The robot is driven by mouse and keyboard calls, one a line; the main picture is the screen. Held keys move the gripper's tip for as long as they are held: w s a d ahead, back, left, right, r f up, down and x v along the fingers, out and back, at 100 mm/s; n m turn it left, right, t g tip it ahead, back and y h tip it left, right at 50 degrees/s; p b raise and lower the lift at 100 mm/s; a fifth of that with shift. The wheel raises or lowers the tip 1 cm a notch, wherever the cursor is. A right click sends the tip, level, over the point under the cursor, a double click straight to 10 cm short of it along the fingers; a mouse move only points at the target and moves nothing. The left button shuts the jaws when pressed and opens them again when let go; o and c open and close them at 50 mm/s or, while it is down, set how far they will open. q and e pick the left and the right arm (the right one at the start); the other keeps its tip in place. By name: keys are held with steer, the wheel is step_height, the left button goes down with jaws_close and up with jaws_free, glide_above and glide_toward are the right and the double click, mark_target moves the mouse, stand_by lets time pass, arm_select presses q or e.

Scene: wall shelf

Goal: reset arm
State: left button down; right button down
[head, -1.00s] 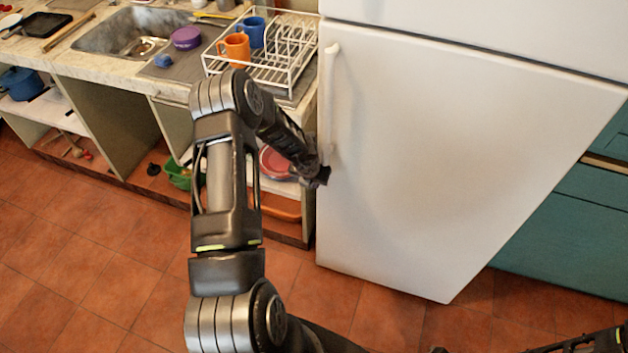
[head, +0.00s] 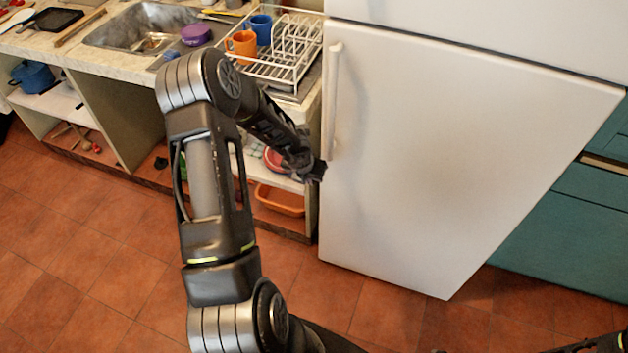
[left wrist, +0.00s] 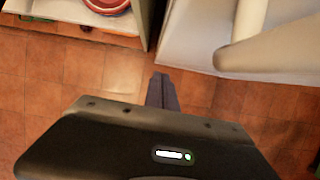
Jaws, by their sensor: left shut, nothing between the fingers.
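My left arm comes in from the lower middle of the head view, bent at a raised elbow. My left gripper (head: 318,170) is at the left edge of the white fridge door, close to the lower end of its handle (head: 333,100). In the left wrist view, my left gripper (left wrist: 162,92) is shut and empty, pointing over the floor. The handle's end (left wrist: 240,45) shows there at the upper right, apart from the fingers. The fridge door (head: 440,150) looks closed. My right gripper cannot be made out; only a bit of dark arm shows at the lower right corner.
Left of the fridge is a counter with a sink (head: 140,28), a white dish rack (head: 285,75), an orange mug (head: 242,46) and a blue mug (head: 259,28). Open shelves below hold an orange tray (head: 280,200). The tiled floor (head: 90,270) is clear.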

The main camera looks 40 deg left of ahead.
arm_select(q)
steer(key=shift+v, duration=1.15)
steer(key=shift+s+d, duration=0.1)
steer(key=shift+d, duration=0.05)
steer(key=s+d+f+n+g+h, duration=0.1)
steer(key=s+d+f+n, duration=0.2)
steer(key=s+d+n, duration=0.4)
steer(key=s+d+f+n+g+h, duration=0.1)
steer(key=s+d+n, duration=0.6)
steer(key=d+n, duration=0.9)
steer(key=s+d+f+n+g+h, duration=0.1)
steer(key=s+d+f+n+h, duration=0.2)
steer(key=s+d+f+n, duration=0.3)
steer(key=s+d+n, duration=0.1)
steer(key=d+n, duration=0.4)
steer(key=d, duration=0.2)
steer(key=shift+s+d+g, duration=0.3)
steer(key=shift+d, duration=0.05)
